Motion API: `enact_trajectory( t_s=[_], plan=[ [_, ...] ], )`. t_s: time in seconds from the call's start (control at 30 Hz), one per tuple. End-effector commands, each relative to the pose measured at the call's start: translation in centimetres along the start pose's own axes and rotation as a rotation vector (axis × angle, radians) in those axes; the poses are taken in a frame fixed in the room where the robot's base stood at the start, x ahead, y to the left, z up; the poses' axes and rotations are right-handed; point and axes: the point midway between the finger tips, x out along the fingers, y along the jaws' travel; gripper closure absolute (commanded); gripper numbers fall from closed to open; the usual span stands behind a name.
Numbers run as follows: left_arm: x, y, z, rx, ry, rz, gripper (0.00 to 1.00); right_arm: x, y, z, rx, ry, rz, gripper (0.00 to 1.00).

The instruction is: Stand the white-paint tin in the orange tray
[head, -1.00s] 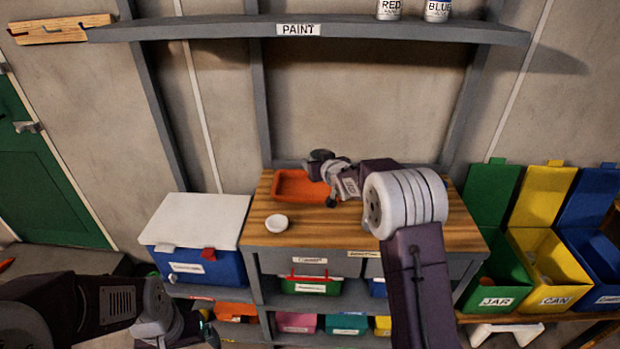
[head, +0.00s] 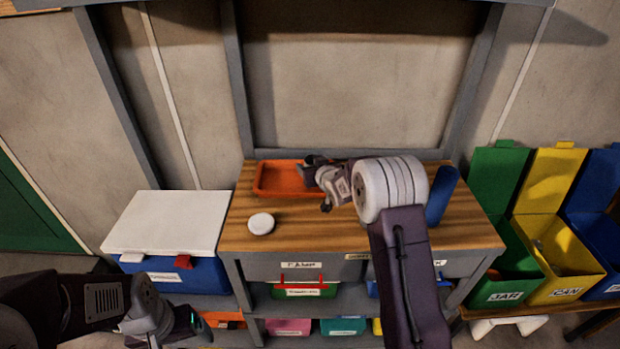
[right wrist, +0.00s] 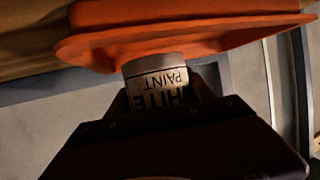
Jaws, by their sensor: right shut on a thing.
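The white-paint tin (right wrist: 158,84) is between the fingers of my right gripper in the right wrist view; its "WHITE PAINT" label appears upside down there. The orange tray (head: 266,181) lies on the wooden bench top, toward the back left. It also fills the top of the right wrist view (right wrist: 200,38), where the tin's end meets or overlaps its edge; I cannot tell whether they touch. My right gripper (head: 318,184) is shut on the tin at the tray's right side.
A small round white dish (head: 261,223) sits on the bench (head: 300,238) in front of the tray. A blue cylinder (head: 441,195) stands at the bench's right. A white-lidded blue cooler (head: 165,225) is at left; green, yellow and blue bins (head: 560,285) are at right.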

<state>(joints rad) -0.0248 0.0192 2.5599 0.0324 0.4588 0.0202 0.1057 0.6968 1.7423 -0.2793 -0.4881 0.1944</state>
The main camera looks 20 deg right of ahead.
Motion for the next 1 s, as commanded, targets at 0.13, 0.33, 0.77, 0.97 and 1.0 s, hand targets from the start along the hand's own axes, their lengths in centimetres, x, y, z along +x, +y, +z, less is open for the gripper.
enact_trajectory(
  t_s=[0.13, 0.33, 0.77, 0.97, 1.0],
  plan=[
    [0.1, 0.0, 0.0, 0.0, 0.0, 0.0, 0.11, 0.3, 0.0, 0.7, 0.0, 0.001, 0.0, 0.86],
    [0.4, 0.0, 0.1, 0.0, 0.0, 0.0, 0.11, 1.4, 0.0, 3.4, 0.0, 0.001, 0.0, 0.86],
    [0.7, 0.0, 0.1, 0.0, 0.0, 0.0, 0.11, 1.5, 0.0, 3.7, 0.0, 0.001, 0.0, 0.29],
    [0.7, 0.0, 0.1, 0.0, 0.0, 0.0, 0.11, 1.5, 0.0, 3.7, 0.0, 0.001, 0.0, 0.29],
    [0.7, 0.0, 0.1, 0.0, 0.0, 0.0, 0.11, 1.5, 0.0, 3.7, 0.0, 0.001, 0.0, 0.29]
  ],
)
